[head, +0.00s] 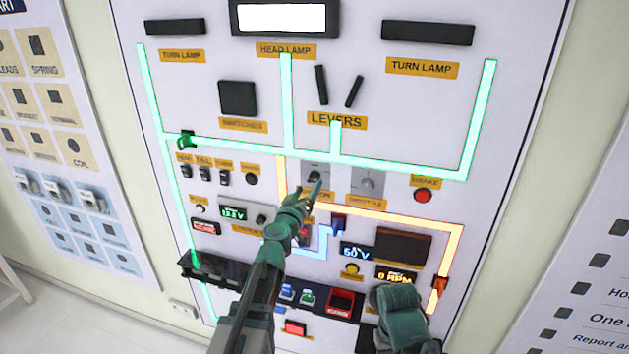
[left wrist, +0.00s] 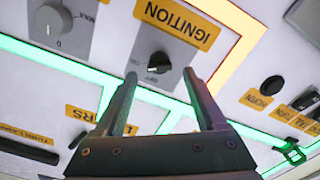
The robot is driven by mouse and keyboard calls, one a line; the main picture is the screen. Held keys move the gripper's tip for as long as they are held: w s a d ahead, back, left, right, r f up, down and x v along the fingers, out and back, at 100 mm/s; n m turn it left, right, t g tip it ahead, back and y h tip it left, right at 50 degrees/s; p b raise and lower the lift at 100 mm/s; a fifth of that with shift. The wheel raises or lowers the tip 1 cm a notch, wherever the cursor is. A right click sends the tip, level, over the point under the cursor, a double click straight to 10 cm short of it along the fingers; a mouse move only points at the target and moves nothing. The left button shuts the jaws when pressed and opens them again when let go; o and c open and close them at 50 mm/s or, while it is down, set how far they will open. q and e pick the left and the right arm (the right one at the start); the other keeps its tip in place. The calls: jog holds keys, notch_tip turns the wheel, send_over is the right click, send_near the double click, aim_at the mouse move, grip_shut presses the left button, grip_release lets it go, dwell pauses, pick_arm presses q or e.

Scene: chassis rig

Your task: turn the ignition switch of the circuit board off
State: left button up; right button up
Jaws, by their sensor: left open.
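The ignition switch (head: 315,176) is a dark round knob on a grey plate in the middle of the white circuit board (head: 365,95). In the left wrist view the knob (left wrist: 159,62) appears upside down under its orange IGNITION label (left wrist: 177,22), with a pale mark on it. I cannot tell its setting for sure. My left gripper (head: 317,190) is just in front of the switch. In the left wrist view its two fingers (left wrist: 160,78) are open, spread either side of the knob, with nothing held. My right arm's end (head: 400,310) is low at right; its fingers are not clear.
The throttle knob (head: 367,182) is just right of the ignition switch, and the red brake button (head: 423,196) is farther right. Small toggle switches (head: 204,175) and the horn button (head: 251,179) are to the left. Green and orange lit strips run around these controls.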

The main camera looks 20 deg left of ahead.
aim_at(313, 181)
pick_arm(q)
jog(key=w, duration=0.4)
jog(key=shift+w+d, duration=0.15)
jog(key=shift+w, duration=0.25)
jog(key=shift+s, duration=0.1)
grip_shut()
